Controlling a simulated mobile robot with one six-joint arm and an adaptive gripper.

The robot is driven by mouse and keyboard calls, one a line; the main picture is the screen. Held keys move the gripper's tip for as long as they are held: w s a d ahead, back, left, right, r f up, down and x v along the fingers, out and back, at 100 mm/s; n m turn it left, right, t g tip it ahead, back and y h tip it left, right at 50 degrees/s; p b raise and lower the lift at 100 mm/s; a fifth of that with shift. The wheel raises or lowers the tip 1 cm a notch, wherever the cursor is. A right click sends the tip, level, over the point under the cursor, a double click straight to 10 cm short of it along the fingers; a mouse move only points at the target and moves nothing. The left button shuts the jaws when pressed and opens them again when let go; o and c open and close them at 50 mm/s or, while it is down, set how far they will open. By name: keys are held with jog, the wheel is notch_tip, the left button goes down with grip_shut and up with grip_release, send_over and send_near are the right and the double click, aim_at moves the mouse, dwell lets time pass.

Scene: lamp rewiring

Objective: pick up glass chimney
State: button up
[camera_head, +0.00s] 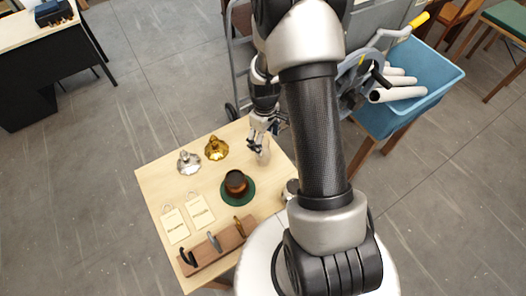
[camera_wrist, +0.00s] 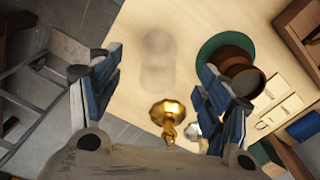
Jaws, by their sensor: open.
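The glass chimney (camera_head: 264,154) is a pale, see-through upright shape near the far right edge of the small wooden table (camera_head: 160,180). In the wrist view the chimney (camera_wrist: 157,62) shows faintly between and beyond my fingers. My gripper (camera_head: 258,146) is beside and above the chimney in the head view, with its fingers spread. In the wrist view my gripper (camera_wrist: 160,85) is open with nothing between its fingertips. I cannot tell the exact gap to the glass.
A brass burner (camera_head: 216,148) and a silver burner (camera_head: 189,162) stand left of the chimney. A brown pot (camera_head: 236,182) sits on a green round mat (camera_head: 225,199). Two labelled cards (camera_head: 199,211) and a wooden rack (camera_head: 223,256) lie nearer. A blue bin (camera_head: 440,75) stands right.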

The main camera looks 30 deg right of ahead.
jog(key=shift+w+f, duration=0.15)
jog(key=shift+f, duration=1.45)
jog(key=shift+w+f, duration=0.1)
jog(key=shift+f, duration=1.45)
jog(key=c, duration=1.2)
